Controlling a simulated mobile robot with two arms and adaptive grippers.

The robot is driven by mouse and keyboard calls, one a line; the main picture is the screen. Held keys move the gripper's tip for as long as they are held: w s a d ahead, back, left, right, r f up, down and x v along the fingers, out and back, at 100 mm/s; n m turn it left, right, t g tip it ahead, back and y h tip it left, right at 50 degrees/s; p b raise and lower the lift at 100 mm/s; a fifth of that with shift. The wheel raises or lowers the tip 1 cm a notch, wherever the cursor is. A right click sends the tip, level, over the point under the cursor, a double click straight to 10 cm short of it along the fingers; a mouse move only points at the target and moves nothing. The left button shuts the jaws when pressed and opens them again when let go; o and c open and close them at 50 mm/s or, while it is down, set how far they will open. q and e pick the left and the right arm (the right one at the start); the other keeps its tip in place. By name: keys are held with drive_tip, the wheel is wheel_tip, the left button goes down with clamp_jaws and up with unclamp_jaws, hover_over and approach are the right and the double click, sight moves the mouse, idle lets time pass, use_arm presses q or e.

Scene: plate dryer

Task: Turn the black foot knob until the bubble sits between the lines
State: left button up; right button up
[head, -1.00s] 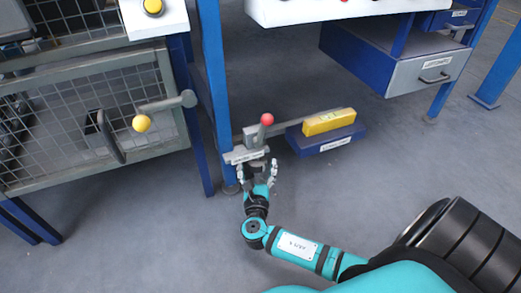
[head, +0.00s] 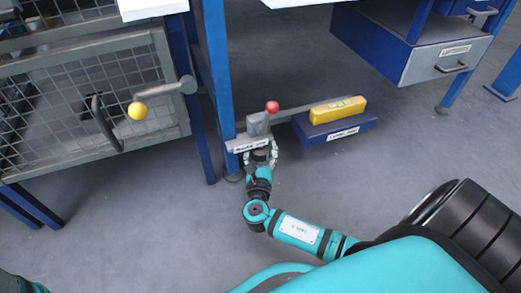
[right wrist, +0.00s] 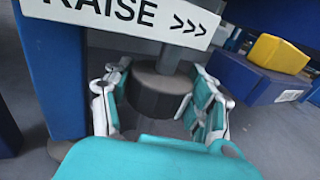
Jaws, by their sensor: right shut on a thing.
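The black foot knob (right wrist: 158,92) is a dark, round, thick disc under a grey post in the right wrist view. My right gripper (right wrist: 160,105) has its fingers on either side of the knob and is shut on it. In the head view my right gripper (head: 260,156) is low by the blue leg, and the knob is mostly hidden. The yellow spirit level (head: 338,110) lies on a blue block to the right. Its green vial (head: 347,103) is too small to tell where the bubble sits. My left gripper is out of view.
A white RAISE sign (right wrist: 130,18) hangs just above the knob. A blue leg (right wrist: 55,75) stands close on the left. A red ball (head: 272,107) tops a grey bracket above the gripper. A mesh gate (head: 80,95) is at left. The floor in front is clear.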

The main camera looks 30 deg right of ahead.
sight(261, 158)
drive_tip(key=shift+c, duration=0.6)
drive_tip(key=shift+r+y+p, duration=0.2)
drive_tip(key=shift+y+p, duration=0.1)
drive_tip(key=shift+p, duration=0.05)
drive_tip(key=shift+d+n+t+y+p, duration=0.1)
drive_tip(key=shift+n+t+y+p, duration=0.3)
drive_tip(key=shift+n+p, duration=0.1)
drive_tip(key=shift+f+n+y, duration=0.2)
drive_tip(key=shift+n+y, duration=0.1)
drive_tip(key=shift+y, duration=0.1)
drive_tip(key=o, duration=1.2)
drive_tip(key=shift+c, duration=0.2)
drive_tip(key=v, duration=0.7)
drive_tip(key=shift+s+a+f, duration=0.15)
drive_tip(key=shift+s+a, duration=0.1)
